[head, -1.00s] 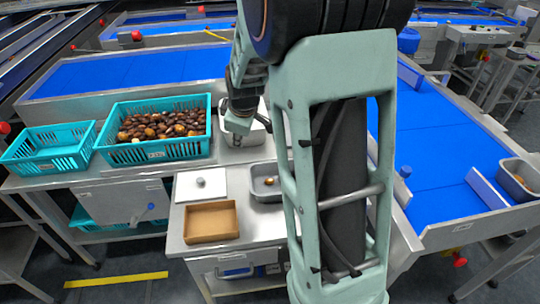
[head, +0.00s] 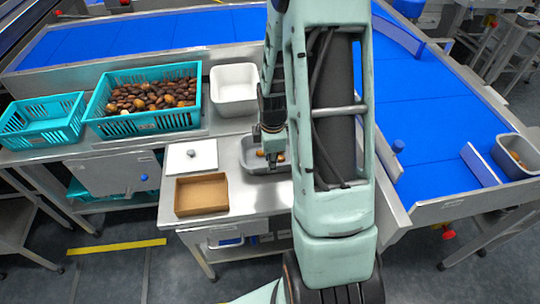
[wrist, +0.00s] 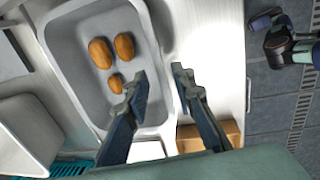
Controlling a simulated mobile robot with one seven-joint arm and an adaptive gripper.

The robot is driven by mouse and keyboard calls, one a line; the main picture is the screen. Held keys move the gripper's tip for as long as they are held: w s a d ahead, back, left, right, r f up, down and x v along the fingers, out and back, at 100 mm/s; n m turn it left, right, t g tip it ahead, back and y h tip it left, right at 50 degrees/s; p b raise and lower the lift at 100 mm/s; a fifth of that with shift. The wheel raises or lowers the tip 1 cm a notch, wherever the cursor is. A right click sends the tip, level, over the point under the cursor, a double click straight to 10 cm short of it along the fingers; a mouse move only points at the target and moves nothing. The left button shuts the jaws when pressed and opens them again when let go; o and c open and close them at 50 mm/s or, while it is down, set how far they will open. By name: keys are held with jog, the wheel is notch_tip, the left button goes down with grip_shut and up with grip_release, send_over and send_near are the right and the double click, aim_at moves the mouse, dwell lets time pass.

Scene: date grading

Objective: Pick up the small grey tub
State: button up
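The small grey tub (head: 250,169) stands on the steel bench, partly hidden behind my arm and gripper. In the wrist view the grey tub (wrist: 72,88) holds three brown dates. My gripper (wrist: 160,78) is open, with its fingers apart near one side wall of the tub. One finger is over the tub's inside and the other is beyond the rim. In the head view my gripper (head: 270,150) points down at the tub. I cannot tell whether a finger touches the wall.
A white lidded plate (head: 180,163) and a cardboard box (head: 201,211) are left of the tub. A white tub (head: 233,105) and teal crates (head: 150,124) stand behind. Another grey tub (head: 506,164) is at the far right. A blue conveyor (head: 425,125) lies right.

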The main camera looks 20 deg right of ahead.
jog(key=shift+w+d+f, duration=0.1)
jog(key=shift+d+f, duration=0.05)
jog(key=shift+f, duration=0.7)
jog(key=shift+w+d+f, duration=0.1)
jog(key=shift+w+f, duration=0.05)
jog(key=shift+f, duration=0.75)
jog(key=shift+w+d+f, duration=0.1)
jog(key=shift+d+f, duration=0.05)
jog(key=shift+f, duration=0.7)
grip_shut()
